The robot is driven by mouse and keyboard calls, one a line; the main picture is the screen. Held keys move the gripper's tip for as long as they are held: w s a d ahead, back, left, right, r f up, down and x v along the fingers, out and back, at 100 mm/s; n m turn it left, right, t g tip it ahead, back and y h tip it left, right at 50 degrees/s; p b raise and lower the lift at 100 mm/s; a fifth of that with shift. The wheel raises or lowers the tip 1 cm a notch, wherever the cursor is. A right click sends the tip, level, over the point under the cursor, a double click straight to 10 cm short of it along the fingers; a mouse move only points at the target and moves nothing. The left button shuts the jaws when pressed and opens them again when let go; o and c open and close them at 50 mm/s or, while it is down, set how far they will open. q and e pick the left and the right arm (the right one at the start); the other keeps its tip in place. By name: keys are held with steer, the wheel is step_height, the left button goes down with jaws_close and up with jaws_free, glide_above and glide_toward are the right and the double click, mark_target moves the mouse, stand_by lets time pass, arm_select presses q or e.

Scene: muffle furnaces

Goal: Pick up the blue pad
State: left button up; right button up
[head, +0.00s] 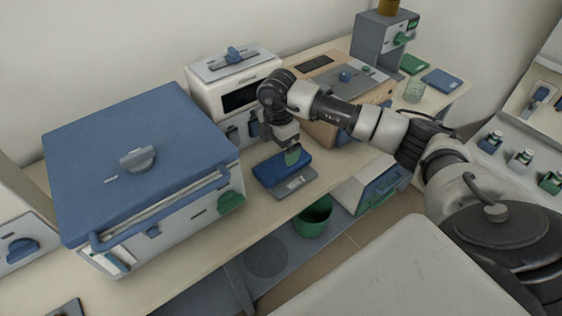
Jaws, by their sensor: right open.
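A flat blue pad (442,81) lies at the far right end of the bench, beside a green pad (412,64). My right arm reaches in from the right, and my right gripper (289,147) points down near the middle of the bench, well to the left of the blue pad. It is open, just above a blue block-like top (270,171) on a small grey device (294,184). A small green piece shows at the fingertips; I cannot tell whether it touches them. My left gripper is out of view.
A large blue-topped furnace (140,150) stands left, a white oven (233,80) and a wooden-sided box (335,85) behind the gripper. A clear glass (414,91) stands close to the blue pad. A green bin (313,217) is below the bench.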

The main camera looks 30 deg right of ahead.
mark_target(280, 164)
steer(key=shift+f, duration=1.25)
steer(key=f, duration=0.1)
steer(key=f+p, duration=0.1)
steer(key=f, duration=0.1)
steer(key=shift+d+f, duration=0.2)
steer(key=shift+f, duration=0.1)
steer(key=shift+w+f, duration=0.1)
steer(key=shift+f, duration=0.4)
steer(key=shift+c, duration=0.8)
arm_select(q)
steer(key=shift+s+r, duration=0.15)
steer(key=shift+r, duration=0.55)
arm_select(e)
steer(key=c, duration=0.8)
